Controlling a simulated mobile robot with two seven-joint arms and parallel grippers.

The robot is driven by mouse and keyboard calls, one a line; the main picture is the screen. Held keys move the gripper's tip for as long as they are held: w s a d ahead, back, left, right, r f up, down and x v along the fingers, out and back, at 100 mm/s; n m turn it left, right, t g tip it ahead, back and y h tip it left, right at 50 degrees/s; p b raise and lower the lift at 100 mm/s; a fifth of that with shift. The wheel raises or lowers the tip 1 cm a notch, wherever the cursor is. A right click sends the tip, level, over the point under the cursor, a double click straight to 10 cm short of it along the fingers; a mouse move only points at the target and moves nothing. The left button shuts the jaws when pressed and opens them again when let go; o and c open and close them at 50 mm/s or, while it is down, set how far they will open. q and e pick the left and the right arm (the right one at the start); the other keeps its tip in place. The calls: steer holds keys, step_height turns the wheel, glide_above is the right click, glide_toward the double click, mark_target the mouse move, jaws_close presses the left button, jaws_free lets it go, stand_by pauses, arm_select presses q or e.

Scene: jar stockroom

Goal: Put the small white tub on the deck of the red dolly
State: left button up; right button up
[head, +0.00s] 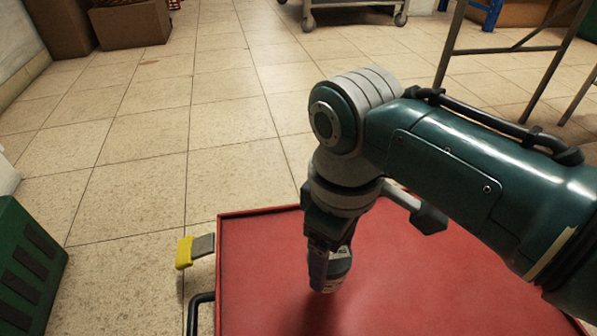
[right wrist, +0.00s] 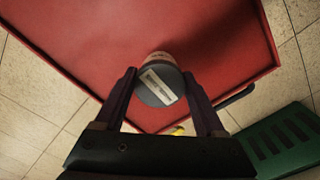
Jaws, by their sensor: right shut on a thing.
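The red dolly (head: 400,285) has a flat red deck with a raised rim, and it fills the lower middle of the head view. My right gripper (head: 326,258) points down over the deck, shut on a small tub (head: 332,272). In the right wrist view the tub (right wrist: 158,86) shows a dark grey lid with a pale label between the two fingers. Its pale side is mostly hidden below the lid. A dark shadow lies on the deck beside it; I cannot tell whether its base touches the deck. My left gripper is not in view.
A yellow-tipped pedal (head: 185,252) and a black handle (head: 196,312) stick out at the dolly's left edge. A green crate (head: 28,262) stands at far left. The rest of the visible deck is bare. A grey cart (head: 352,8) stands far back.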

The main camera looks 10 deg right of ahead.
mark_target(333, 255)
step_height(333, 255, down, 5)
steer(key=b, duration=0.4)
steer(key=shift+r, duration=0.15)
steer(key=o, duration=1.6)
steer(key=shift+c, duration=0.2)
step_height(333, 255, up, 12)
steer(key=p, duration=1)
steer(key=shift+p, duration=0.3)
